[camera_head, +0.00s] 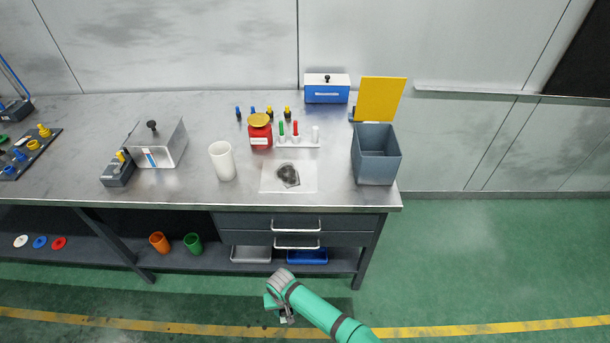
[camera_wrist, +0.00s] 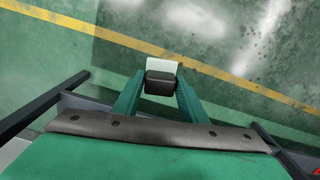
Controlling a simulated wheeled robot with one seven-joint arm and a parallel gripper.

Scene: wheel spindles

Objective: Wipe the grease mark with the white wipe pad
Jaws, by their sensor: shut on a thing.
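The grease mark (camera_head: 288,174) is a dark grey smear on a pale square sheet (camera_head: 267,184) near the front edge of the workbench. My gripper (camera_head: 284,317) is low in front of the bench, over the green floor, well apart from the mark. In the wrist view my gripper (camera_wrist: 160,88) is shut on the white wipe pad (camera_wrist: 164,65), by its dark block-shaped handle (camera_wrist: 160,83). The pad's white part shows beyond the handle. In the head view the pad is mostly hidden and too small to make out clearly.
Right of the sheet stands a grey bin (camera_head: 376,172) with a raised yellow lid (camera_head: 380,98). A white cup (camera_head: 222,161) stands left. Behind are a red jar (camera_head: 260,135) and a small rack (camera_head: 298,142). Drawer handles (camera_head: 297,224) project from the bench front. Floor around my gripper is clear.

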